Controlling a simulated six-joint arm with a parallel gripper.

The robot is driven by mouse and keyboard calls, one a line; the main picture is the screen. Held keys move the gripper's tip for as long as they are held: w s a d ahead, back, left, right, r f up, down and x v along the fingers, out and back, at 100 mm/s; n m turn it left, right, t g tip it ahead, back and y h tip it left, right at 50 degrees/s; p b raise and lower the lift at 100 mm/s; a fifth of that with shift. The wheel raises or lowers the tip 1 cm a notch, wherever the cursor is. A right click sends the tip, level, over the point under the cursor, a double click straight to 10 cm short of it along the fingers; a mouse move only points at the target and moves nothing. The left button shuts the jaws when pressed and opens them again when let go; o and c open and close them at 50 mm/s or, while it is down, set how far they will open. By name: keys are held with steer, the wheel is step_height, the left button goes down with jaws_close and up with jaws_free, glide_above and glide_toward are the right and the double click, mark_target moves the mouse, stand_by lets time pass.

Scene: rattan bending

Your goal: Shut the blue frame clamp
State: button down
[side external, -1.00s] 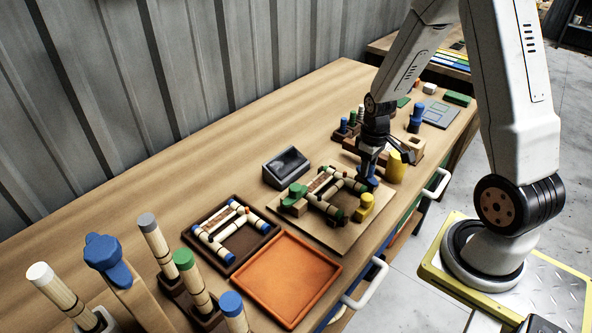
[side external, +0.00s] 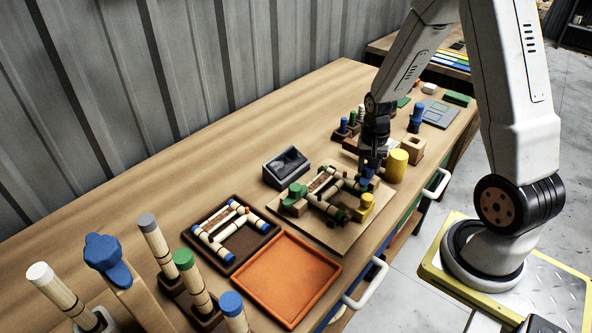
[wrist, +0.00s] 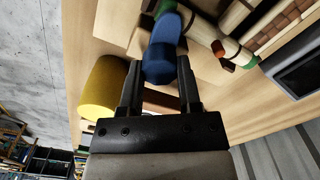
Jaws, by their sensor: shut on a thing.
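The blue frame clamp (side external: 366,179) is at the back right corner of the rattan frame (side external: 336,192) on its wooden board (side external: 330,237). In the wrist view the blue clamp (wrist: 166,48) sits between the two fingers. My gripper (side external: 369,169) is shut on the blue clamp from above; it also shows in the wrist view (wrist: 160,66). The fingers hide part of the clamp, so I cannot tell whether it presses fully on the rattan. A green clamp (side external: 294,198) and a yellow clamp (side external: 365,204) sit at other corners of the frame.
A yellow cylinder (side external: 397,166) and a wooden block with a hole (side external: 412,149) stand close right of my gripper. A dark box (side external: 286,167), a tray with a rattan frame (side external: 232,264) and an orange tray (side external: 287,310) lie left and in front. The table's back left is clear.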

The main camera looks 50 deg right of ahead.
steer(key=shift+m, duration=1.2)
steer(key=shift+c, duration=1.4)
jaws_free()
steer(key=shift+r, duration=3.95)
steer(key=shift+a, duration=0.1)
